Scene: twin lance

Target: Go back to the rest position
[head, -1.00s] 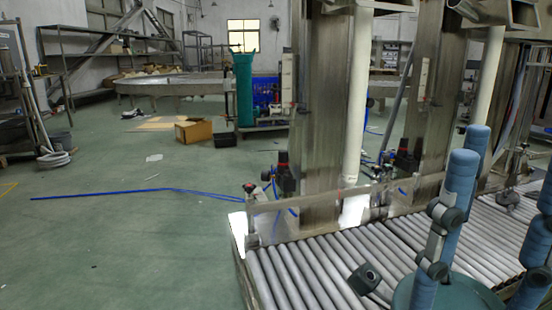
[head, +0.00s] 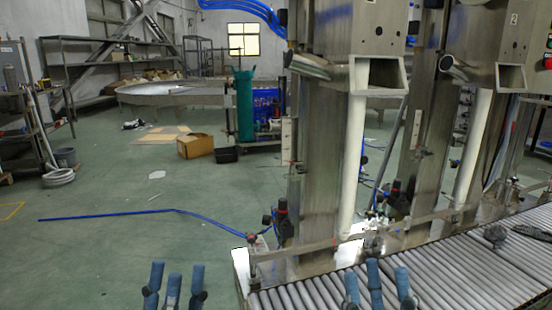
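My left gripper (head: 174,282) shows at the bottom, left of centre. Its blue fingers point up and stand apart, with nothing between them. My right gripper (head: 376,280) shows at the bottom, right of centre, in front of the roller conveyor (head: 455,262). Its blue fingers are also spread and empty. Only the finger ends show; the rest of both grippers and the arms is cut off below.
The twin lance machine stands ahead to the right, with two steel columns (head: 318,160) and white pipes (head: 354,150). A blue hose (head: 120,215) lies on the open green floor at left. A cardboard box (head: 195,145) stands farther back.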

